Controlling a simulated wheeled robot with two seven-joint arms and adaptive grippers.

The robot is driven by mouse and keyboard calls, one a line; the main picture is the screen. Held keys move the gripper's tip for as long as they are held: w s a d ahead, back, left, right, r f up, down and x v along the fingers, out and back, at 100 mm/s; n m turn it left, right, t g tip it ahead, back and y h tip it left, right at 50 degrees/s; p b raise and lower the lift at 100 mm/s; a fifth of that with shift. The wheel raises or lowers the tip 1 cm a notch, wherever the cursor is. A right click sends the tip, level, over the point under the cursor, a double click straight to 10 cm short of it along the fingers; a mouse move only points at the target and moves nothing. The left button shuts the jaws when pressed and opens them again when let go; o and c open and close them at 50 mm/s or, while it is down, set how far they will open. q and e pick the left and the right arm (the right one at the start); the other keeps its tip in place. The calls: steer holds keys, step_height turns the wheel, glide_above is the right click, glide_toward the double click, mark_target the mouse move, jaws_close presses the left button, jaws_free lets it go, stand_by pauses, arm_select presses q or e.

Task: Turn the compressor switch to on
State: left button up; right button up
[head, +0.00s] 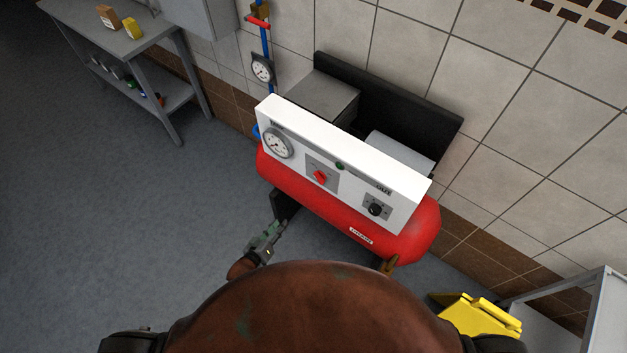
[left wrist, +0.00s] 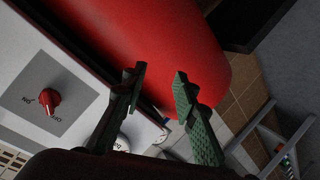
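The compressor has a red tank (head: 300,196) and a white front panel (head: 340,150). Its red rotary switch (head: 321,177) sits on a grey plate in the panel's middle. The switch also shows at the left of the left wrist view (left wrist: 49,100), with small ON and OFF lettering around it. I cannot tell surely which mark the knob points to. My left gripper (head: 276,229) is in front of and below the panel's left part, apart from the switch. In the left wrist view its green fingers (left wrist: 158,77) are spread with nothing between them. My right gripper is not visible.
The panel also carries a round gauge (head: 277,143) and a black knob (head: 376,209). A grey workbench (head: 105,40) stands at the upper left. A yellow object (head: 478,315) is at the lower right. The tiled wall is behind the compressor; the floor at left is clear.

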mark_target(317, 179)
arm_select(q)
steer(key=w+d+r+t+h, duration=0.1)
steer(key=w+d+r+h, duration=0.1)
steer(key=d+r, duration=0.5)
steer(key=w+d+r+t+h, duration=0.1)
steer(key=d+r+h, duration=0.1)
steer(key=r, duration=0.9)
steer(key=shift+h, duration=0.3)
steer(key=shift+p+x, duration=0.4)
steer(key=shift+x, duration=3.65)
steer(key=shift+s+r, duration=0.1)
steer(key=shift+r, duration=0.1)
steer(key=shift+c, duration=0.5)
jaws_close()
